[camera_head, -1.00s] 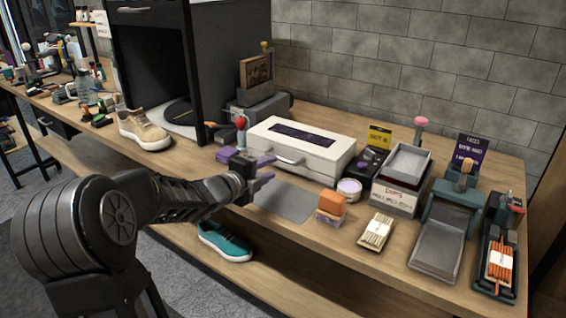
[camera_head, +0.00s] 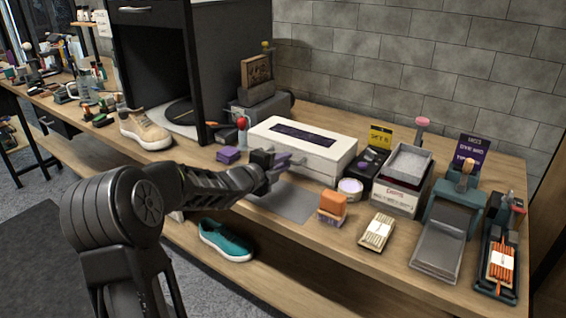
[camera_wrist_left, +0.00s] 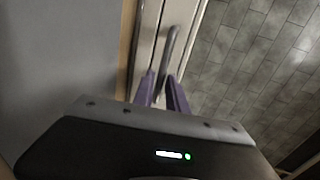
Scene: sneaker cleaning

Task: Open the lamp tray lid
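The lamp tray is a white box (camera_head: 322,160) with a dark strip across its top lid (camera_head: 303,135), and the lid looks down. It sits on the bench in the head view. Its metal handle (camera_wrist_left: 169,48) shows in the left wrist view; in the head view my gripper mostly hides it. My left gripper (camera_head: 284,161) is at the front face of the box. In the left wrist view its purple fingers (camera_wrist_left: 161,76) are apart, with the handle's near end between them. I cannot tell whether they touch it. My right gripper is not in view.
A purple block (camera_head: 228,155) lies left of the box, near a red-topped bottle (camera_head: 241,128). A grey mat (camera_head: 285,202) lies in front. A round tin (camera_head: 350,188) and an orange block (camera_head: 333,204) stand to the right. The dark cabinet (camera_head: 190,70) rises at the left.

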